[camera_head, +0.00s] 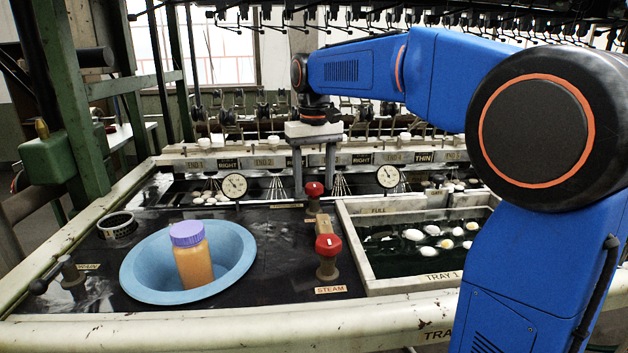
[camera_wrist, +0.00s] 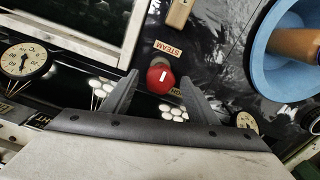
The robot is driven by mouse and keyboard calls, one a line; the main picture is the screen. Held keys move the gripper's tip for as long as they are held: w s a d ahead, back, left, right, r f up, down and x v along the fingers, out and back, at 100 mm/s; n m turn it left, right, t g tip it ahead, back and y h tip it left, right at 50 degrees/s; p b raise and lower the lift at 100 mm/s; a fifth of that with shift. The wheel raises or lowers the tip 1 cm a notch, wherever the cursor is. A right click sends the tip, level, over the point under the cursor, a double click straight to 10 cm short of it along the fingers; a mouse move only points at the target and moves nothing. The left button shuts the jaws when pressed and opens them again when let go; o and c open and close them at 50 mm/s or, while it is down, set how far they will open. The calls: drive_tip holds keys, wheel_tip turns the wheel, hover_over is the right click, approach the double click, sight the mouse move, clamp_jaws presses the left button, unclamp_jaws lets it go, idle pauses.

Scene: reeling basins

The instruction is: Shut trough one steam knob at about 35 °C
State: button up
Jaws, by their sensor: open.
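Two red steam knobs show in the head view. The far knob (camera_head: 314,189) has a small label beside it, and the near knob (camera_head: 328,244) stands closer to me above a STEAM label (camera_head: 331,290). My gripper (camera_head: 314,194) is open and points down at the far knob. In the wrist view that red knob (camera_wrist: 160,78), with a white mark on its top, lies between the spread fingertips (camera_wrist: 160,76); I cannot tell whether they touch it. Two dial gauges, left (camera_head: 235,186) and right (camera_head: 388,176), stand behind; their readings are too small to tell.
A blue basin (camera_head: 140,270) holds an orange jar with a purple lid (camera_head: 188,234). TRAY 1 (camera_head: 352,245), with white cocoons in dark water, lies right of the knobs. A wooden block (camera_wrist: 179,12) sits near the far knob. A black-handled valve (camera_head: 68,272) is at left.

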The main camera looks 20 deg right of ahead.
sight(314, 184)
wheel_tip(314, 184, up, 12)
idle(0.6)
idle(0.8)
